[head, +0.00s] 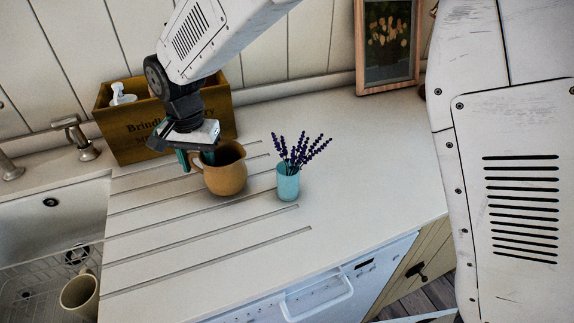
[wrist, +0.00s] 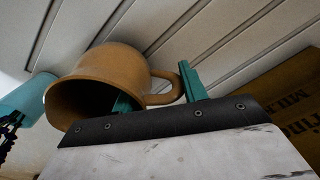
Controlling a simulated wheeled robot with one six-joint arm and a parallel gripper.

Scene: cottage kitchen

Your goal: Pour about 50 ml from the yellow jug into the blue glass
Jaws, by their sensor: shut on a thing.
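The yellow jug, ochre-brown in the pictures (head: 228,178), is on or just above the grooved drainboard. It looks close to upright; whether it touches the board I cannot tell. My gripper (head: 195,158) is at its left side. In the wrist view the teal fingers of my gripper (wrist: 156,92) are on either side of the jug's handle (wrist: 165,98), shut on it. The jug's body (wrist: 110,68) and dark mouth show there too. The blue glass (head: 288,186) stands upright just right of the jug, apart from it, with purple lavender sprigs in it. It also shows at the left edge in the wrist view (wrist: 36,92).
A wooden crate (head: 122,147) with a white pump bottle stands behind my gripper against the wall. A sink with a tap (head: 80,138) and a cream mug (head: 80,297) is at left. A framed picture (head: 387,48) leans at the back. The counter (head: 370,170) right of the glass is clear.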

